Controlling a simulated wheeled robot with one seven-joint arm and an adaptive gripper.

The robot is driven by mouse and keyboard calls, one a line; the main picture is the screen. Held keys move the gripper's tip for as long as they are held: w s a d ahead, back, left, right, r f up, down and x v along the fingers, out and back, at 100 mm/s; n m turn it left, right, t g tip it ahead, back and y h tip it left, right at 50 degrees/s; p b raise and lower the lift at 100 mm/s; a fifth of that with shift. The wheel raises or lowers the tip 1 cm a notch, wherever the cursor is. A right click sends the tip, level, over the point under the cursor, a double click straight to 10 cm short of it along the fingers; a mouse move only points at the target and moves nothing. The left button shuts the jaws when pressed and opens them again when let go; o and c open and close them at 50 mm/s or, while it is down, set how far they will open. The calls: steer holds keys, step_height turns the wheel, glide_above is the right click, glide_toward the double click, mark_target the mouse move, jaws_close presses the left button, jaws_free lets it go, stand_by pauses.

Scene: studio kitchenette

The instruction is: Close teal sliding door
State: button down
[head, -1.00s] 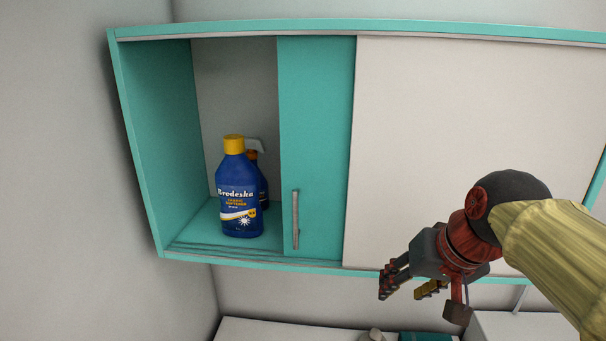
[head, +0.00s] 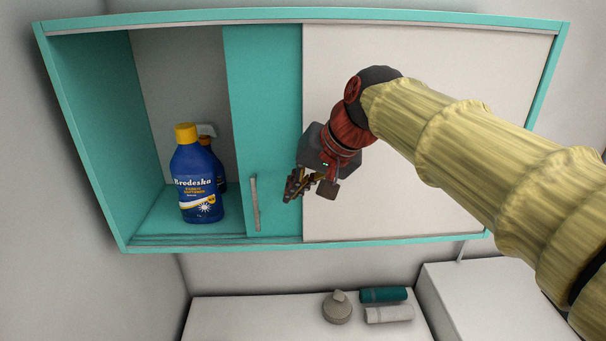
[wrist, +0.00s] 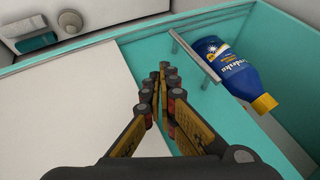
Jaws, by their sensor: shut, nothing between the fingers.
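The teal sliding door (head: 262,110) covers a strip in the middle of the wall cabinet, left of a white door (head: 420,110) and partly behind it. The cabinet's left part is open. The door's vertical grey handle (head: 255,204) is near its lower left edge. My gripper (head: 291,196) is shut and empty, in front of the teal door's lower right part, to the right of the handle and apart from it. In the wrist view the shut fingertips (wrist: 160,72) point toward the teal door (wrist: 195,85), with the handle (wrist: 196,56) ahead to the right.
A blue bottle with a yellow cap (head: 196,175) stands in the open left compartment, with a spray bottle (head: 214,160) behind it. Below, a counter (head: 250,315) holds a round grey container (head: 337,308) and rolled towels (head: 385,296).

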mark_target(272, 191)
steer(key=a, duration=0.1)
steer(key=w+a+f, duration=0.1)
steer(key=a+p, duration=0.1)
steer(key=shift+w+a+f, duration=0.15)
steer(key=shift+f, duration=0.1)
steer(key=shift+a+p, duration=0.3)
steer(key=shift+a, duration=0.3)
steer(key=shift+w+a, duration=0.1)
steer(key=shift+a, duration=0.1)
